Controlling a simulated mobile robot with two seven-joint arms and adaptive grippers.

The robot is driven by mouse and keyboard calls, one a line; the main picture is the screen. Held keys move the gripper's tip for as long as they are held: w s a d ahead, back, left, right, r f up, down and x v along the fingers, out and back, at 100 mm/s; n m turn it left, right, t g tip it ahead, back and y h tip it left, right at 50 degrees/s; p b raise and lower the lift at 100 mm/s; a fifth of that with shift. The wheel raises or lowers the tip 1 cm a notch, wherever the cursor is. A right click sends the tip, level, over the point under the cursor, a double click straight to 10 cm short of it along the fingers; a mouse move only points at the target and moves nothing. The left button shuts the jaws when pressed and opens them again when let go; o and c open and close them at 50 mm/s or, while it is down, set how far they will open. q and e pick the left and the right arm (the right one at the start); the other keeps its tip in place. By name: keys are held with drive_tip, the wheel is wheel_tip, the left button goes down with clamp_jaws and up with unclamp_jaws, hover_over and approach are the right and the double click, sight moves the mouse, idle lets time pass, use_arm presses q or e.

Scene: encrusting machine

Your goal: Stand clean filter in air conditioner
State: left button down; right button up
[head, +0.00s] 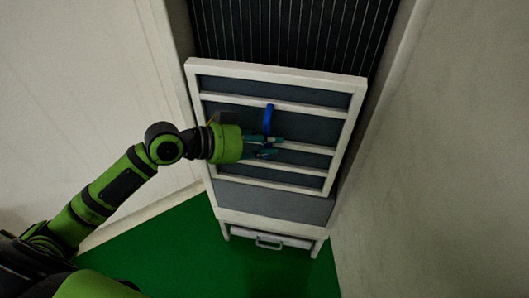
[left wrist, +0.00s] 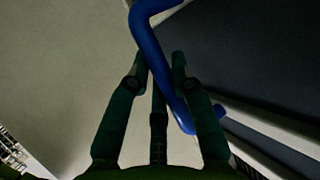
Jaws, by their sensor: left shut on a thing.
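The filter (head: 275,73) is a white frame with several cross slats over dark grey panels, and a blue handle (head: 268,120) stands out from its front. It is at the front of the air conditioner (head: 382,60), a tall cabinet with a dark finned upper part, and appears slightly tilted. My left gripper (head: 279,147) is at the lower end of the handle, shut on it. In the left wrist view the blue handle (left wrist: 150,45) runs between the fingers (left wrist: 160,72). The filter's lower back edge is hidden. My right gripper is not in view.
Pale walls stand close on the left (head: 95,90) and right (head: 455,150). The green floor (head: 180,255) in front is clear.

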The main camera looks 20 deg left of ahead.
sight(279, 132)
use_arm(q)
drive_tip(key=w+b, duration=0.1)
drive_tip(key=w, duration=0.2)
drive_tip(key=shift+w+a+f, duration=0.1)
drive_tip(key=shift+w+a, duration=0.1)
drive_tip(key=w+f+b, duration=0.1)
drive_tip(key=w+b, duration=0.2)
drive_tip(key=w, duration=0.4)
drive_tip(key=shift+w+a+b, duration=0.25)
drive_tip(key=shift+a+b, duration=0.05)
drive_tip(key=shift+a, duration=0.15)
drive_tip(key=shift+w+f+b, duration=0.1)
drive_tip(key=shift+f+b, duration=0.2)
drive_tip(key=shift+f, duration=0.25)
idle(0.4)
drive_tip(key=shift+f+b, duration=0.5)
drive_tip(key=shift+f, duration=0.35)
drive_tip(key=shift+d+f+b, duration=0.1)
drive_tip(key=shift+f+b, duration=0.75)
drive_tip(key=shift+b, duration=0.1)
drive_tip(key=shift+f, duration=0.35)
